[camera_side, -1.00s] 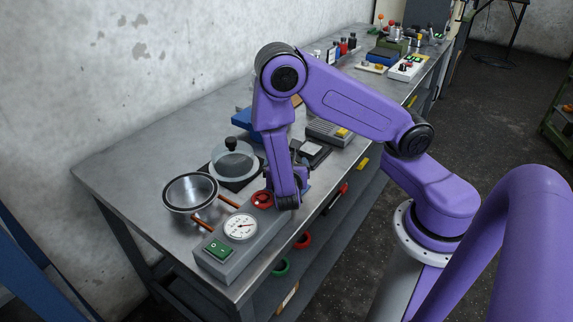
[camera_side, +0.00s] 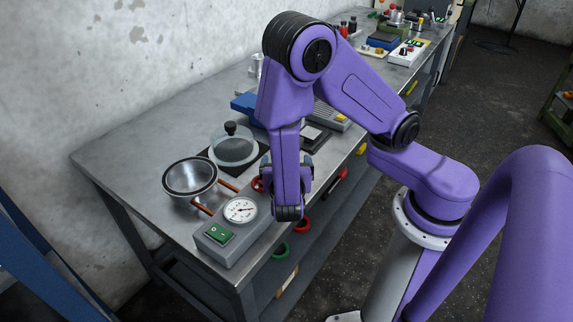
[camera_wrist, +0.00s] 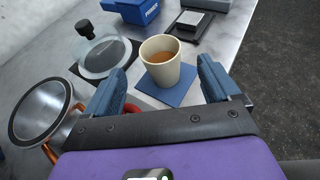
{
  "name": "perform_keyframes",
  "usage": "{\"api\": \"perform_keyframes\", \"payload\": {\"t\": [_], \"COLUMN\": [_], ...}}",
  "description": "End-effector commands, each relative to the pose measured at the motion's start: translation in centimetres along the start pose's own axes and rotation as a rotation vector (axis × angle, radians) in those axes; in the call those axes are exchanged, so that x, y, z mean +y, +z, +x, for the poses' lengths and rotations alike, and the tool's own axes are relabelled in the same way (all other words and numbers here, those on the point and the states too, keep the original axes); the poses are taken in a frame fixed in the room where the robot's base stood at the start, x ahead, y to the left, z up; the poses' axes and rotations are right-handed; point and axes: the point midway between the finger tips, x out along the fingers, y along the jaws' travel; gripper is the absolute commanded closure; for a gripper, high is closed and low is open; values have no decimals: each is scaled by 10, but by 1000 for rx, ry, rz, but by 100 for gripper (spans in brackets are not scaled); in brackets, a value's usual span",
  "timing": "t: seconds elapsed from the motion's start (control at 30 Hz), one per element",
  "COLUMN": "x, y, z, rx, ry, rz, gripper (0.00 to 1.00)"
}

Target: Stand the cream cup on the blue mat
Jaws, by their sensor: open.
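The cream cup (camera_wrist: 161,62) stands upright on the blue mat (camera_wrist: 172,97) in the wrist view, with brown liquid inside. The mat shows around the cup's foot, mostly on the near side. My gripper (camera_wrist: 162,68) is open, its two blue fingers spread left and right on the near side of the cup, with visible gaps between fingers and cup. In the side view my forearm hides the cup and the mat, and only parts of my gripper (camera_side: 287,170) show beside it.
A metal bowl (camera_side: 190,177) and a gauge box (camera_side: 226,238) with a green switch occupy the bench's near end. A glass lid with black knob (camera_side: 233,147) lies on a dark plate left of the cup. A blue box (camera_wrist: 132,10) is behind.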

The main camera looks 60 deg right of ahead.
Motion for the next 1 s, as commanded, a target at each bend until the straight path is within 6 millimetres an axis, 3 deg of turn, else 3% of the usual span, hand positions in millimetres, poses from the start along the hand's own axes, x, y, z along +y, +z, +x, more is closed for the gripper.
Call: {"api": "perform_keyframes", "payload": {"t": [0.23,0.37,0.67,1.0], "x": [-4,-18,-71,-114], "y": [3,11,28,48], "z": [-13,-16,-46,-106], "rx": [20,100,470,946], "ry": [-18,-85,-343,-586], "rz": [28,129,509,863], "gripper": [11,11,11,11]}}
